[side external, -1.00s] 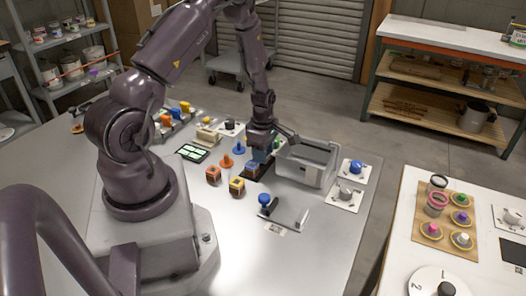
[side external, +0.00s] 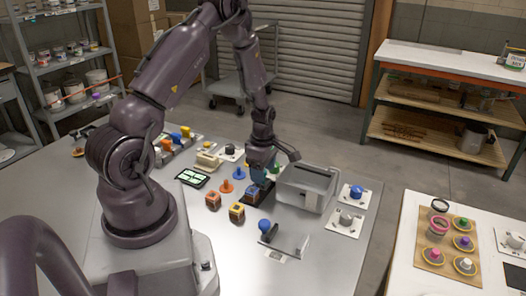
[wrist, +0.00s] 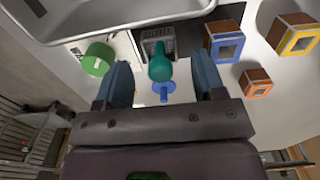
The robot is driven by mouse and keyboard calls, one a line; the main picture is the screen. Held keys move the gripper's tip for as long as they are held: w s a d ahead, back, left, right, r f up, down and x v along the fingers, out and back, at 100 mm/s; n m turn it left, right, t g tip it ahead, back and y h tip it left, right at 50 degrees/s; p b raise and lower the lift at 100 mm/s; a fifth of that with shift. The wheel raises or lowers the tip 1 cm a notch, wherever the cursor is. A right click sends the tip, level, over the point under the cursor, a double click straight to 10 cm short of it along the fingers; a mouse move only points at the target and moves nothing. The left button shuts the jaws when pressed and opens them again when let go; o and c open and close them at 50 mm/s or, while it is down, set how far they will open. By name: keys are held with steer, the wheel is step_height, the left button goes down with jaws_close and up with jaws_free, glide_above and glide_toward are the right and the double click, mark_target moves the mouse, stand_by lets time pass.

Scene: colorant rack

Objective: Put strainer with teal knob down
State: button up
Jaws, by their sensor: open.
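The teal knob (wrist: 160,67) shows in the wrist view between my two fingers, with a visible gap on each side. A dark grid-like part (wrist: 157,38) lies just beyond it; whether this is the strainer's body is unclear. My gripper (wrist: 164,88) is open and holds nothing. In the side view my gripper (side external: 260,172) points down beside the grey bin, over a dark block. The strainer cannot be made out clearly there, as the fingers cover that spot.
The grey bin (side external: 305,188) stands close right of my gripper. A green cylinder (wrist: 98,60) lies left of my fingers. A blue disc-shaped piece (wrist: 163,92) is near the fingertips. Boxes with blue (wrist: 227,47), yellow (wrist: 295,38) and orange (wrist: 255,84) frames are at right.

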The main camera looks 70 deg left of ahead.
step_height(320, 180, up, 9)
steer(key=w+d+r+m+t, duration=0.2)
steer(key=d+r+m, duration=0.5)
steer(key=r, duration=0.3)
steer(key=s+d+r+m+t, duration=0.1)
steer(key=s+d+r+m, duration=0.5)
steer(key=d+m, duration=0.2)
steer(key=s+d+r+m+t, duration=0.2)
steer(key=s+d+r+m, duration=0.4)
steer(key=m, duration=0.6)
steer(key=shift+d+r+t, duration=0.15)
steer(key=shift+d+t, duration=0.15)
steer(key=shift+d, duration=0.65)
